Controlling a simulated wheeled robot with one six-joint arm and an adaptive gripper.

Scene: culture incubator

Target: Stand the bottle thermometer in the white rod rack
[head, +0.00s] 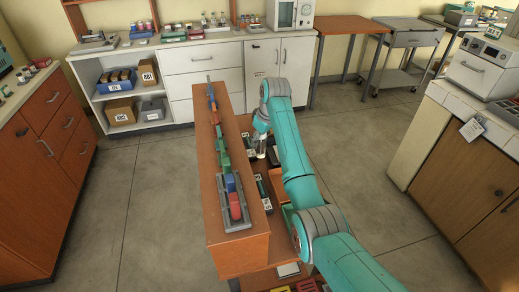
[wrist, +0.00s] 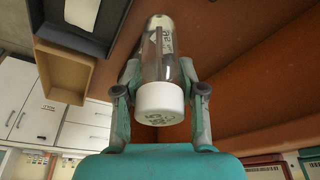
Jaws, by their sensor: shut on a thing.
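The bottle thermometer (wrist: 163,50) is a clear cylinder with a white cap (wrist: 160,103) and a dark stem and markings inside. My gripper (wrist: 160,76) is shut on it, one finger on each side of the clear body, with the cap nearest the wrist camera. In the head view, my gripper (head: 261,136) is beside the right side of the wooden shelf unit, partly hidden by my teal arm. The bottle shows there only as a small pale shape (head: 261,151). I cannot make out the white rod rack in either view.
The wooden shelf unit (head: 240,245) has a narrow top holding coloured items in grey racks. Lower shelves with dark trays lie close to my gripper. The wrist view shows a tan box (wrist: 66,72) and a dark tray (wrist: 80,20). Open floor (head: 155,195) lies left of the unit.

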